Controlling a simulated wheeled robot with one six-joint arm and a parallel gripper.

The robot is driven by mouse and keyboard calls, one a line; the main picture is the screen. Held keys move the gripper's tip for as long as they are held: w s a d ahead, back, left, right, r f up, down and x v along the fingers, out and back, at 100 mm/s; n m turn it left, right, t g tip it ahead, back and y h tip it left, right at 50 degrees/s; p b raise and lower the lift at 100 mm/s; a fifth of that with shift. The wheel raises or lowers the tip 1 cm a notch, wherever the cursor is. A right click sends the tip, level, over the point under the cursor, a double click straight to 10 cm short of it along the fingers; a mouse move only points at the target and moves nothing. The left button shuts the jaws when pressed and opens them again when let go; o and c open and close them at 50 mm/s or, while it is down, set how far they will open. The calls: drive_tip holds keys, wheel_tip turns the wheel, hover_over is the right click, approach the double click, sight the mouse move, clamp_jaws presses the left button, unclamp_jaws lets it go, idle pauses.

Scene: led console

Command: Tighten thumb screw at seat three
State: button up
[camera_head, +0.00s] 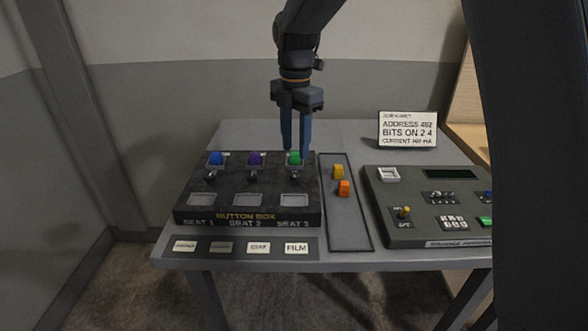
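The button box (246,214) is a dark slab on the table with three places marked SEAT 1, SEAT 2 and SEAT 3. A green button (294,158) sits in the upper row at seat three. A small dark thumb screw (297,174) stands just in front of it. My gripper (296,147) points straight down at the back edge of the box, in line with seat three. Its two blue fingers are apart with a gap between them, and I see nothing held. Their tips are near the green button; I cannot tell whether they touch it.
A blue button (215,159) and a purple button (255,159) sit at the other seats, each with a dark screw. A grey tray (348,222) holds yellow and orange blocks. A console (425,235) stands at right, a sign (407,130) behind. Labels (296,247) lie in front.

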sight(295, 174)
drive_tip(key=shift+a+f, duration=0.1)
drive_tip(key=shift+f, duration=0.1)
drive_tip(key=shift+f+p, duration=1.05)
drive_tip(key=shift+f, duration=2.55)
clamp_jaws()
